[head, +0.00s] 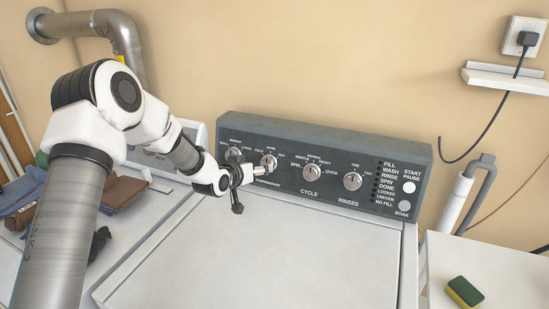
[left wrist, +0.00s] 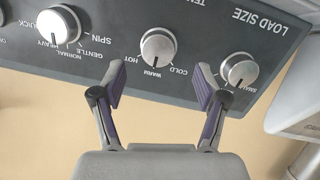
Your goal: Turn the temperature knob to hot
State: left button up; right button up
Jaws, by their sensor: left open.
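The temperature knob (head: 268,162) is a round silver dial on the dark grey control panel, second from the left. In the left wrist view, which is upside down, the temperature knob (left wrist: 157,47) has HOT on its left, WARM below and COLD on its right. Its pointer mark appears to face WARM. My left gripper (head: 252,187) is open and empty in front of the panel. In the left wrist view the left gripper (left wrist: 160,82) has its fingers apart, roughly centred on the knob and short of it. My right gripper is not seen.
The load size knob (left wrist: 239,70) is close beside one finger. The cycle knob (head: 312,172) and rinses knob (head: 352,181) are further right. The washer lid (head: 250,255) below is clear. A sponge (head: 465,291) lies on a white surface at right; folded clothes (head: 30,205) lie at left.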

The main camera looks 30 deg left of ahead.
aim_at(266, 163)
pick_arm(q)
jog(key=shift+w+d+r+p, duration=0.1)
jog(key=shift+w+p, duration=0.25)
jog(key=shift+w, duration=0.15)
jog(key=x, duration=0.5)
jog(key=shift+w+f+p, duration=0.25)
jog(key=shift+f+p, duration=0.1)
jog(key=shift+f, duration=0.05)
jog(key=shift+s+r, duration=0.3)
jog(key=shift+s, duration=0.05)
jog(key=c, duration=1.2)
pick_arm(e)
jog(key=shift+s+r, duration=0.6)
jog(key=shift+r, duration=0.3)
